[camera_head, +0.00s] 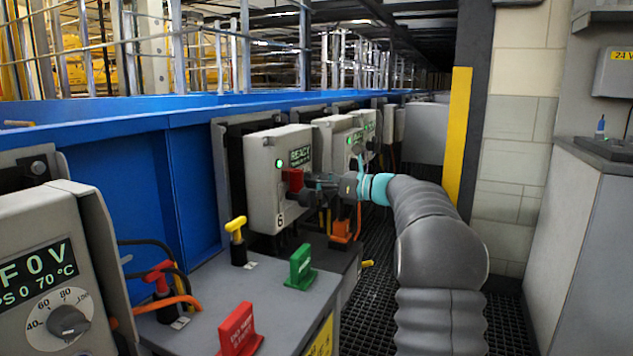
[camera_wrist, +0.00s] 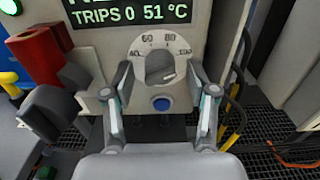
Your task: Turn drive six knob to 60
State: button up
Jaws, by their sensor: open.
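The drive six box (camera_head: 268,190), marked 6, has a lit display reading READY in the head view. In the wrist view its display (camera_wrist: 125,14) reads TRIPS 0 51 °C. The grey knob (camera_wrist: 158,64) sits on a round dial with 60 and 80 at its top. A pale mark shows at the knob's lower right; I cannot tell its exact setting. My gripper (camera_wrist: 161,82) is open, with one finger on each side of the knob and no clear contact. In the head view my gripper (camera_head: 325,184) reaches the box face, and the arm hides the knob.
A red handle (camera_wrist: 38,50) juts from the box left of my fingers. A blue button (camera_wrist: 161,104) is below the knob. Another drive box (camera_head: 45,270) stands at near left. Red (camera_head: 238,330) and green (camera_head: 301,267) tags stand on the grey cabinet. Cables hang at right.

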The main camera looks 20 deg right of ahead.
jog(key=shift+w+a, duration=0.1)
grip_shut()
jog(key=shift+n, duration=0.3)
jog(key=shift+n+b, duration=4.55)
jog(key=shift+n, duration=3.95)
